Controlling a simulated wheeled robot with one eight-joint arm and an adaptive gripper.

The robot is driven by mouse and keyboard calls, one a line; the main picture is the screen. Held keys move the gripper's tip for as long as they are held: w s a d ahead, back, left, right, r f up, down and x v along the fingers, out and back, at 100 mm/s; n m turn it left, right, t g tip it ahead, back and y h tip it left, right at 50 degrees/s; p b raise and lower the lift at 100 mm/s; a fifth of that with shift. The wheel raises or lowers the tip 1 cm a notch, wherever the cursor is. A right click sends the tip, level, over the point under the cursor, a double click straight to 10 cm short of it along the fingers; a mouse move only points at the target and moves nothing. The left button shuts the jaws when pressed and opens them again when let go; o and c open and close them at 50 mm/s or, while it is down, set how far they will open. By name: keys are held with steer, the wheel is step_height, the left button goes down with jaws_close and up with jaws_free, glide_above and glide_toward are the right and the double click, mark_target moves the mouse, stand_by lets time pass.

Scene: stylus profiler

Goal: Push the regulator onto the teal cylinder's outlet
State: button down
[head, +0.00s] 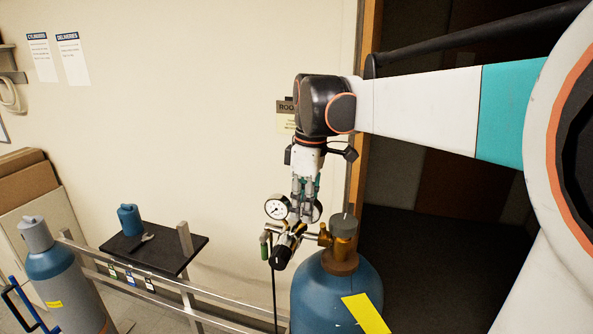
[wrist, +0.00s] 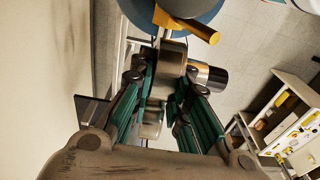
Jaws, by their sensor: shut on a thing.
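The teal-blue cylinder (head: 318,290) stands upright at the lower middle of the head view, with a yellow label and a brass valve (head: 343,238) on top. The regulator (head: 288,240) has round dial gauges, a black knob and a hose hanging at its left. My gripper (head: 303,208) points down from above and is shut on the regulator, level with the valve and just left of it. In the wrist view, the regulator body (wrist: 168,58) sits between the green fingers, against or very close to the brass outlet side. I cannot tell whether it is seated.
A metal rail (head: 155,282) runs along the wall. A black shelf (head: 178,257) holds a blue cap (head: 129,220) and a small wrench-like tool (head: 146,238). Another blue cylinder (head: 62,283) with a grey cap stands at left. A doorway is behind, right. A cart (wrist: 290,120) shows in the wrist view.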

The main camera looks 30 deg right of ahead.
steer(key=shift+s, duration=0.5)
steer(key=c, duration=1.4)
jaws_free()
steer(key=shift+s, duration=0.1)
steer(key=shift+c, duration=0.2)
steer(key=shift+c, duration=0.5)
steer(key=shift+s+d+r+p, duration=0.15)
steer(key=shift+r+p, duration=1)
steer(key=shift+r, duration=0.65)
steer(key=shift+w+d+r+p, duration=0.1)
steer(key=shift+r+p, duration=1.05)
steer(key=shift+r, duration=0.6)
